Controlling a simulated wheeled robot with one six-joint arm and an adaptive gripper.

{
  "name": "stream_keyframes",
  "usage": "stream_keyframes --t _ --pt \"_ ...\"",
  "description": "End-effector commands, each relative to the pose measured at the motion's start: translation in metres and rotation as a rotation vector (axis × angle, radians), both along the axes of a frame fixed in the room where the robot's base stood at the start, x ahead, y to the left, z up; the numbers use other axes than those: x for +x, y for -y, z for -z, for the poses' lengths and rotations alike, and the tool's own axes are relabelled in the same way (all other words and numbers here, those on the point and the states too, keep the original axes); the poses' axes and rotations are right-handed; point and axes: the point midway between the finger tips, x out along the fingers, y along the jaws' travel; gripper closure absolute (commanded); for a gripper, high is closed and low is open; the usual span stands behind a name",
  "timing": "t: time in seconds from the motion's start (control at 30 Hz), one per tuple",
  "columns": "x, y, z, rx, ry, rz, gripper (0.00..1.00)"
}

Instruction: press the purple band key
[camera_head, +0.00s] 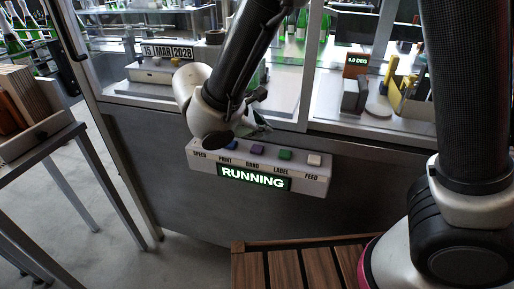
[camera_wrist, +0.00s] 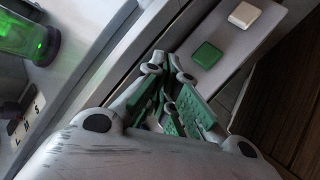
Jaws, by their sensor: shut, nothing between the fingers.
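The purple band key (camera_head: 257,150) sits on the sloped top of the grey key panel (camera_head: 318,177), above the label BAND. My gripper (camera_head: 263,126) is shut and empty, close behind and above the purple key in the head view. I cannot tell whether it touches the panel. In the wrist view my gripper (camera_wrist: 167,66) has its tips beside the green key (camera_wrist: 207,55). The purple key does not show there; the gripper covers that part of the panel.
The blue key (camera_head: 232,145), green key (camera_head: 285,155) and cream key (camera_head: 314,160) share the row; my wrist hides the SPEED end. A display (camera_head: 253,178) reads RUNNING. Glass and a metal frame (camera_head: 305,75) stand behind. A slatted wooden top (camera_head: 290,265) lies below.

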Motion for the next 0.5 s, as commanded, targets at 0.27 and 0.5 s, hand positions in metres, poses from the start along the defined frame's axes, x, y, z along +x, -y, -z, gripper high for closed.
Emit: stream_keyframes --t 0.27,0.5 --pt "0.0 -0.001 -0.026 0.003 0.002 0.0 1.0" --pt "0.0 0.0 -0.031 0.0 0.0 0.0 1.0"
